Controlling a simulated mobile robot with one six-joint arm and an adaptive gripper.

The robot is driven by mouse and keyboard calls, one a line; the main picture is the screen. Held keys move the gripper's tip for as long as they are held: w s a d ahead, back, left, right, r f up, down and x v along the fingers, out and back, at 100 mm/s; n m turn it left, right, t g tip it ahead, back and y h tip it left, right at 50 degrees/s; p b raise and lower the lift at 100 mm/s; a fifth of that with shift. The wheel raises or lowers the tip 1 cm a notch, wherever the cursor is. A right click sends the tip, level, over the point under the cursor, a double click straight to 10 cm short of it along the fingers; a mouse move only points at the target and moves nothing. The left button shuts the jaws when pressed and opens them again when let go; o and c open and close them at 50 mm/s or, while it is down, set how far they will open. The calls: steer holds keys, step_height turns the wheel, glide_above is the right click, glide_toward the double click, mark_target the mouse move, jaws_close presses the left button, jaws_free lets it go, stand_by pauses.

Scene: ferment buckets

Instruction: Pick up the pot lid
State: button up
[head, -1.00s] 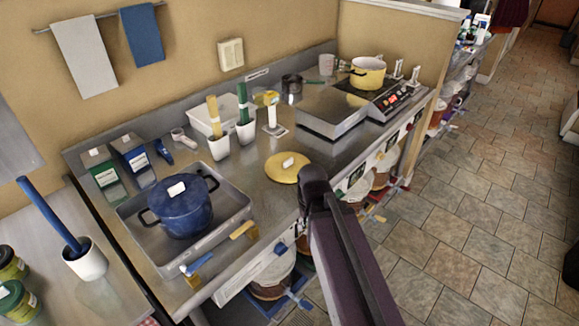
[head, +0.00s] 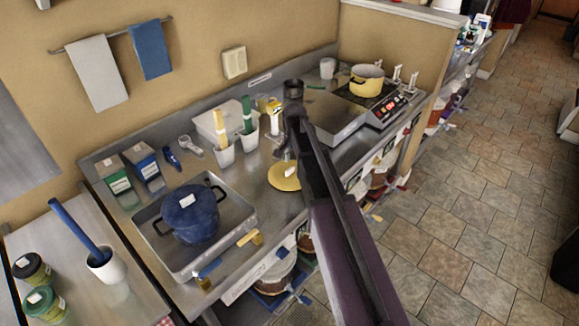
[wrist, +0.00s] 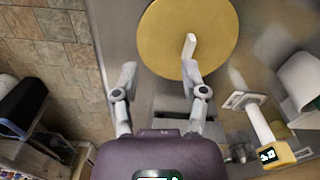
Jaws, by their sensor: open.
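The pot lid is a round yellow disc (head: 281,179) with a small white handle, lying flat on the steel counter. In the wrist view the lid (wrist: 175,58) fills the top middle, with its upright white handle (wrist: 190,44) right of centre. My gripper (wrist: 159,74) is open and empty, its two grey fingers spread at the lid's near edge; the right fingertip overlaps the lid in the picture. The handle is not between the fingers. In the head view my gripper (head: 284,153) hangs just above the lid, and my arm covers the lid's right side.
A blue pot (head: 190,217) stands in a steel tray left of the lid. White cups with green and yellow handles (head: 248,138) and a yellow-headed device (wrist: 267,140) stand close by. A yellow pot (head: 366,82) sits on the hob (head: 335,120). The floor lies right.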

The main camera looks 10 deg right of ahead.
step_height(320, 180, up, 3)
steer(key=m+p, duration=0.2)
glide_above(290, 169)
steer(key=shift+s+d+f, duration=0.1)
steer(key=shift+s, duration=0.1)
step_height(290, 169, down, 9)
steer(key=b, duration=0.9)
steer(key=shift+r, duration=0.2)
steer(key=shift+w+f+b, duration=0.15)
steer(key=shift+f+b, duration=1.15)
steer(key=shift+w+f+b, duration=0.1)
steer(key=shift+f+b, duration=1.2)
jaws_close()
